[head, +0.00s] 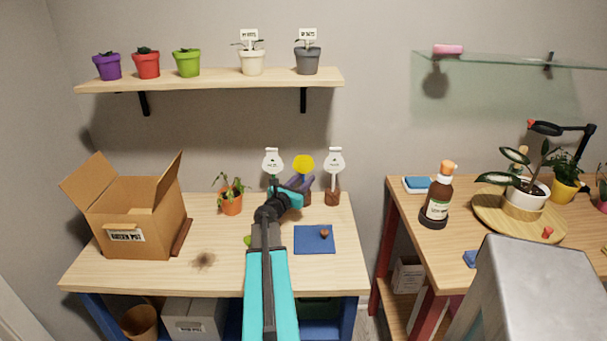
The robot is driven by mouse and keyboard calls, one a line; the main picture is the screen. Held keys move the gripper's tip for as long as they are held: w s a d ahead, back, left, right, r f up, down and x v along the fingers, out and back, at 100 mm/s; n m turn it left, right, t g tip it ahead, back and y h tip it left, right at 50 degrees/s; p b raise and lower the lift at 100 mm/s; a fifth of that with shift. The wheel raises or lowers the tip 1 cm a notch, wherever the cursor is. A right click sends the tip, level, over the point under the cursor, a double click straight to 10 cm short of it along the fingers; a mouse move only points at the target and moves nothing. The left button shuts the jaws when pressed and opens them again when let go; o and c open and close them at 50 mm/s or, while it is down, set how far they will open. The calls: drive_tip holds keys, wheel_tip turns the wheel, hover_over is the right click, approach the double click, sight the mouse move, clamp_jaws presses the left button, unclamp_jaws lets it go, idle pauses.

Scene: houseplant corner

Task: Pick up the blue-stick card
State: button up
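Three cards stand in a row at the back of the left table. A white rounded card (273,161) is at the left, a yellow card (303,163) in the middle, and a white rounded card (335,160) at the right, over a small brown pot (332,197). The stick colours are too small to tell surely, so I cannot say which has the blue stick. My gripper (299,183) is at the end of my teal arm, just below the yellow card. Its fingers are small and partly hidden; I cannot tell whether they touch anything.
On the left table are an open cardboard box (140,222), a potted plant (231,202), a dark soil patch (203,260) and a blue mat (314,246). A shelf (210,79) with several pots hangs above. A brown bottle (439,197) stands on the right table.

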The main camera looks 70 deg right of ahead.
idle(0.5)
clamp_jaws()
